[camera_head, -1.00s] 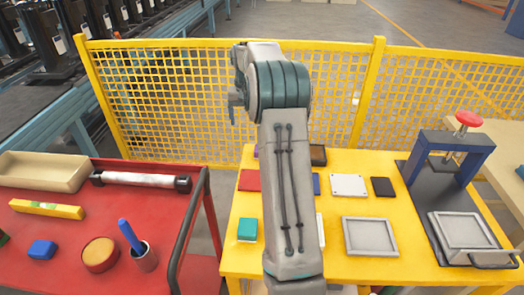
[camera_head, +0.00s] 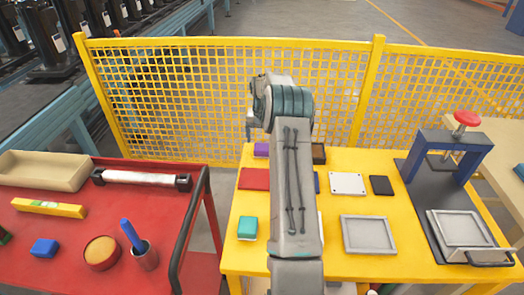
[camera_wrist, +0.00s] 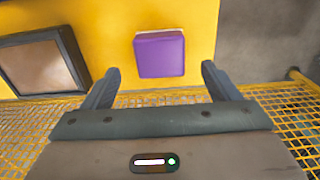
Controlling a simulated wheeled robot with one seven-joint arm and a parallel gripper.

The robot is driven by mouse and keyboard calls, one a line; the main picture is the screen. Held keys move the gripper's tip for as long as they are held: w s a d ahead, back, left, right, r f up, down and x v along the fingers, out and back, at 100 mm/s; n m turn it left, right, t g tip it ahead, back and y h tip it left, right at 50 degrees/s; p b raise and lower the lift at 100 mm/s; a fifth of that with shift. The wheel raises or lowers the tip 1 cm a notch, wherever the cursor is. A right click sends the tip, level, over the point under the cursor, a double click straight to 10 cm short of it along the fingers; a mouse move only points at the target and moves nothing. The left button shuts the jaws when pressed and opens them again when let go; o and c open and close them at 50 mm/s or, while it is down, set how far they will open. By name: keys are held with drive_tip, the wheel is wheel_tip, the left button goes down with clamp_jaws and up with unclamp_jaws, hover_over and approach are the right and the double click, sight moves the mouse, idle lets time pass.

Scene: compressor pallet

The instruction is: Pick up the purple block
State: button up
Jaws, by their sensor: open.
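The purple block (camera_wrist: 160,54) lies on the yellow table (camera_wrist: 112,30) near its edge. In the head view the purple block (camera_head: 261,149) shows at the table's far left corner, left of my arm. My gripper (camera_wrist: 160,78) is open and empty in the wrist view. Its two fingers stand apart, with the block between their directions and a little beyond the tips. In the head view the arm hides most of my gripper.
A brown framed box (camera_wrist: 42,62) sits beside the block in the wrist view. A yellow mesh fence (camera_head: 220,100) stands close behind the table. A red plate (camera_head: 254,179) and a teal block (camera_head: 247,228) lie nearby. A blue press (camera_head: 450,160) stands at the right.

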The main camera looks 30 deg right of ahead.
sight(262, 146)
drive_tip(key=shift+a+f+p, duration=0.1)
drive_tip(key=shift+f+p, duration=0.45)
drive_tip(key=shift+f, duration=2.1)
drive_tip(key=c, duration=1.1)
